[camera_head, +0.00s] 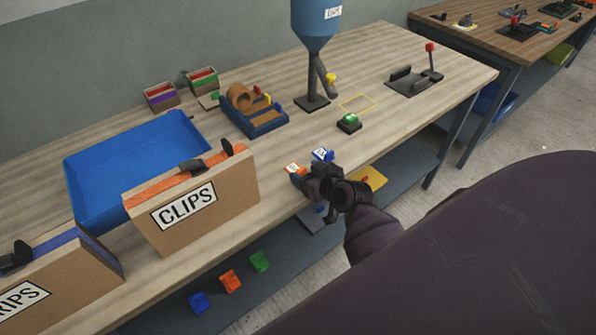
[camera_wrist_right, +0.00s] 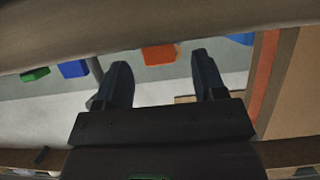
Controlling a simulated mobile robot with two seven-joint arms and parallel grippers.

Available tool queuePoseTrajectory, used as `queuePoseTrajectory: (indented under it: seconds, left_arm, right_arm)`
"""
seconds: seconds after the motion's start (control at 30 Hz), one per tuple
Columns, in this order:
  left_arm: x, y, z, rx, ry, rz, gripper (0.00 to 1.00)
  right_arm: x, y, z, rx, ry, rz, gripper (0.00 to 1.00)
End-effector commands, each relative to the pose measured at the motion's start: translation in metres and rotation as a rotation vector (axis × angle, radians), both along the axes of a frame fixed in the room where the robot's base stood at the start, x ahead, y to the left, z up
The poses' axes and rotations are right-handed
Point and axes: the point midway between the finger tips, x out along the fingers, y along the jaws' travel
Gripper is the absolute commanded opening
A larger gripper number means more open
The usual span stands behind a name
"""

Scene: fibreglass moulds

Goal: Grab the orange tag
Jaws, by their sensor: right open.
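A small orange tag (camera_head: 293,169) with a white printed face lies at the front edge of the wooden table, right of the CLIPS box. A blue tag (camera_head: 322,154) lies just right of it. My right gripper (camera_head: 304,181) is open, with its fingers close beside the orange tag at the table's edge; I cannot tell whether they touch it. In the right wrist view, an orange piece (camera_wrist_right: 160,53) shows in the gap between the open fingers (camera_wrist_right: 160,80), beyond them; I cannot tell which orange piece it is. My left gripper is not in view.
The CLIPS box (camera_head: 234,205) stands left of the gripper, with a blue bin (camera_head: 85,180) behind it. Blue, orange (camera_head: 230,281) and green pieces are on the lower shelf.

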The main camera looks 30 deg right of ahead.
Motion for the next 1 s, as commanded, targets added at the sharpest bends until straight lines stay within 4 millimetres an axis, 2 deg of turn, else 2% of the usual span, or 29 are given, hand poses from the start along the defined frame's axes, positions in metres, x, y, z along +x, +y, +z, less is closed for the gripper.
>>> queuePoseTrajectory:
  seconds: [0.13,0.4,0.77,1.0]
  left_arm:
    - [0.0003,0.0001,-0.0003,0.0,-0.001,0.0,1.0]
    - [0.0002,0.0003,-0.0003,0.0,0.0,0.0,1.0]
    - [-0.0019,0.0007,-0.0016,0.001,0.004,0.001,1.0]
    - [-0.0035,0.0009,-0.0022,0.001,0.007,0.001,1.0]
  right_arm:
    - [0.0119,0.0009,-0.0052,0.0,0.0,-0.001,0.64]
    - [0.0136,0.001,-0.0062,0.0,0.0,-0.001,0.64]
    - [0.0134,0.001,-0.0061,-0.001,0.001,-0.001,0.11]
    - [0.0135,0.001,-0.005,-0.001,0.0,-0.001,0.11]
